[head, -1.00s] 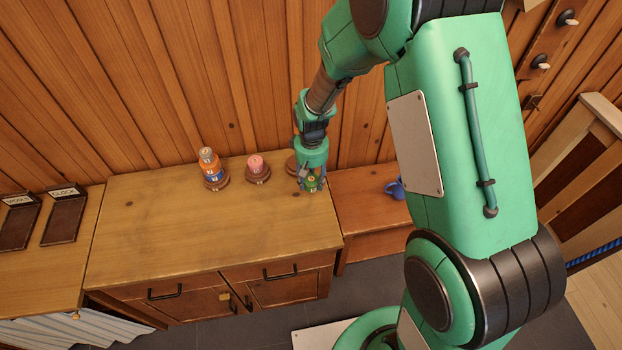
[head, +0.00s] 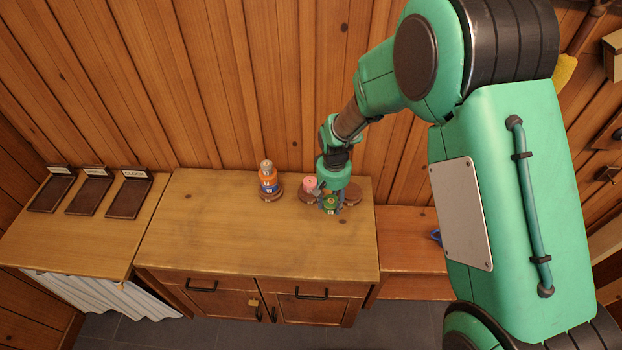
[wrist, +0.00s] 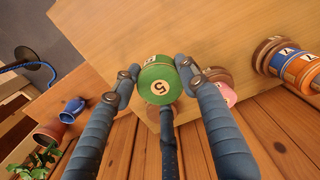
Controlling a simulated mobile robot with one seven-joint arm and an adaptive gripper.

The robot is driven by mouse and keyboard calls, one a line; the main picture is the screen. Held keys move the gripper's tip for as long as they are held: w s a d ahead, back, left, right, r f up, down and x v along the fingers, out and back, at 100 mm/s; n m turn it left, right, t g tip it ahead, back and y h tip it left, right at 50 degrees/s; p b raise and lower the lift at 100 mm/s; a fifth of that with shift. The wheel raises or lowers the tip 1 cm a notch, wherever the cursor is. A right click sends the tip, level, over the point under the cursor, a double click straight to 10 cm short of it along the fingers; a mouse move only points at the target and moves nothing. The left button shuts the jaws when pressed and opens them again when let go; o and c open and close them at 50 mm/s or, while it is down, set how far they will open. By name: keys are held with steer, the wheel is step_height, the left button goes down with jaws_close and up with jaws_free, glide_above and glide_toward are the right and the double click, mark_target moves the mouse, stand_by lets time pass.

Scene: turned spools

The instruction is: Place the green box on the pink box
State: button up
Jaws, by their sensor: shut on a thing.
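The green box (head: 331,204) is a short round piece with a pale disc marked 5 on its end. It also shows in the wrist view (wrist: 157,92). My gripper (head: 330,208) is shut on it, with a finger on each side in the wrist view (wrist: 158,70). The pink box (head: 310,183) is a small round piece on a brown round base, just left of and behind my gripper. In the wrist view the pink box (wrist: 229,96) is partly hidden behind my right-hand finger. Whether the green box touches the bench top is unclear.
An orange and blue stack (head: 268,180) with a pale top stands left of the pink box. A bare brown base (head: 353,194) is right of my gripper. The cabinet top (head: 230,240) is clear in front. Dark labelled trays (head: 90,195) lie far left.

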steer(key=shift+a+r+p, duration=0.15)
steer(key=shift+a+r, duration=0.1)
steer(key=shift+a, duration=0.45)
steer(key=shift+a+r+p, duration=0.15)
steer(key=shift+a+r, duration=0.1)
steer(key=shift+a, duration=0.45)
glide_above(310, 181)
steer(key=shift+f, duration=0.8)
steer(key=shift+f, duration=1.75)
steer(key=shift+f, duration=0.15)
